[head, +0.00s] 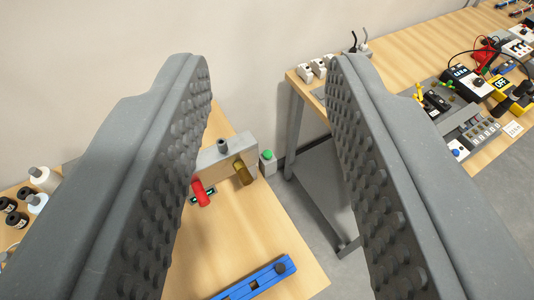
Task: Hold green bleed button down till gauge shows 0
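No other gauge can be made out. My gripper (268,65) is open and empty, its two studded grey fingers wide apart. The button shows between them, with no finger visibly touching it.
A blue bar (256,281) lies at the near table's front right edge. Black and white cylinders stand at far left. A gap separates this table from a second wooden table (310,100) crowded with devices and cables. A plain wall rises behind.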

